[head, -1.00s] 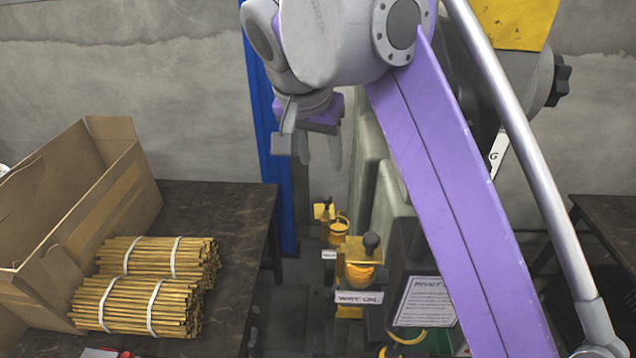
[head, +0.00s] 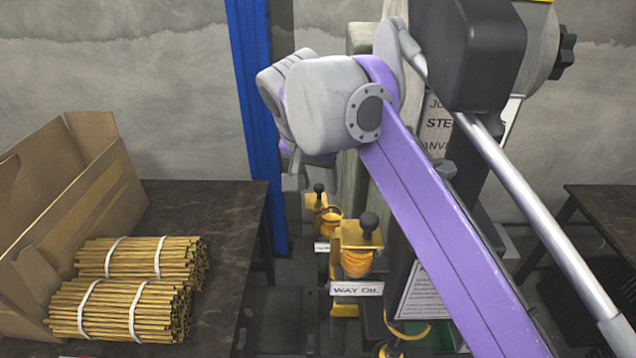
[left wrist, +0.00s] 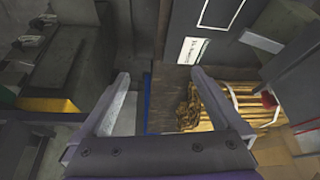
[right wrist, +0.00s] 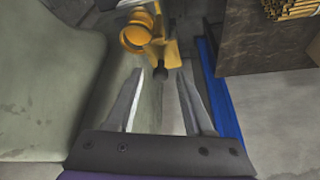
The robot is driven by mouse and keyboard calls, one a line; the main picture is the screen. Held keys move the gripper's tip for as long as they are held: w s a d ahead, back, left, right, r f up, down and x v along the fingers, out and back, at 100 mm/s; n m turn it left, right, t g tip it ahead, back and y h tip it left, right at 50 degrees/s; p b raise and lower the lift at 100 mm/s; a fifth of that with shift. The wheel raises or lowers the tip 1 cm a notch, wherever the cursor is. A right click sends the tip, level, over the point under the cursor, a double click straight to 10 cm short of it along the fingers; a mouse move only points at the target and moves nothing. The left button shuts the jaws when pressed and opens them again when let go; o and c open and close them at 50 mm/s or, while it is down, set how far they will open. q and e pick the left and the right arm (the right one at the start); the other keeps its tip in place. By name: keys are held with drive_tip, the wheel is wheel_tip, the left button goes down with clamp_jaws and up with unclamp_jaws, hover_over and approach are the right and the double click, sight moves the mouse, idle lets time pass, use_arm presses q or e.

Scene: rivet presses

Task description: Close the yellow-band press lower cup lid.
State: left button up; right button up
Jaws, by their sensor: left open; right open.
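Yellow oil cups stand low on the machine side in the head view. A nearer cup (head: 357,263) above a "WAY OIL" label has a flat yellow lid plate (head: 350,234) with a dark knob. A smaller, farther cup (head: 331,213) has a knobbed plate beside it. I cannot tell which is the lower cup named in the task. My right gripper (head: 292,182) is partly hidden behind its own arm. In the right wrist view it is open and empty (right wrist: 160,78), pointing towards a yellow cup (right wrist: 134,38) and a dark-knobbed yellow lid (right wrist: 163,52). My left gripper (left wrist: 160,78) is open and empty.
A dark table (head: 215,215) at the left holds a cardboard box (head: 95,185) and bundles of yellow sticks (head: 140,257). A blue post (head: 255,120) stands between table and cups. A pale rounded machine body (right wrist: 45,80) lies close left of my right gripper.

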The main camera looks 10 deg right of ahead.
clamp_jaws()
idle(0.3)
